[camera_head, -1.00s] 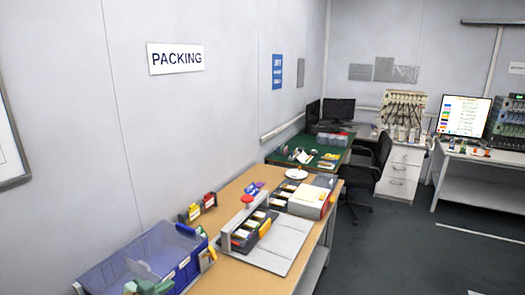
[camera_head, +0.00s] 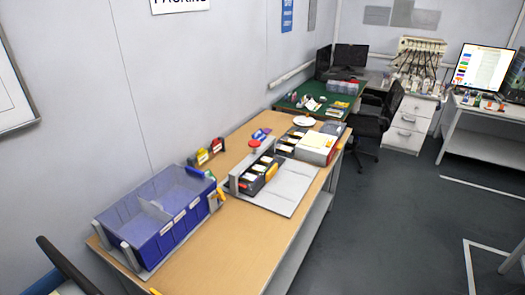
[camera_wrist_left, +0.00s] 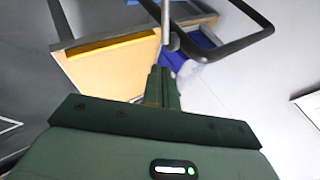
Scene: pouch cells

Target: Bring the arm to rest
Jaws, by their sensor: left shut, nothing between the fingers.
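My left gripper (camera_wrist_left: 163,72) shows in the left wrist view, dark green, with its two fingers together and nothing seen between them. It is not in the head view. In the wrist view, a black loop-shaped bar (camera_wrist_left: 240,44) on a grey post crosses in front of the fingers. Beyond the fingers lie the tan packing table (camera_wrist_left: 112,68) and part of a blue bin (camera_wrist_left: 204,40). My right gripper is in neither view.
In the head view, the packing table (camera_head: 225,245) carries the blue divided bin (camera_head: 150,222), a grey board (camera_head: 277,197) with cell trays and a white box (camera_head: 316,147). A black armrest (camera_head: 66,264) stands at the lower left. The floor (camera_head: 400,220) at right is open.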

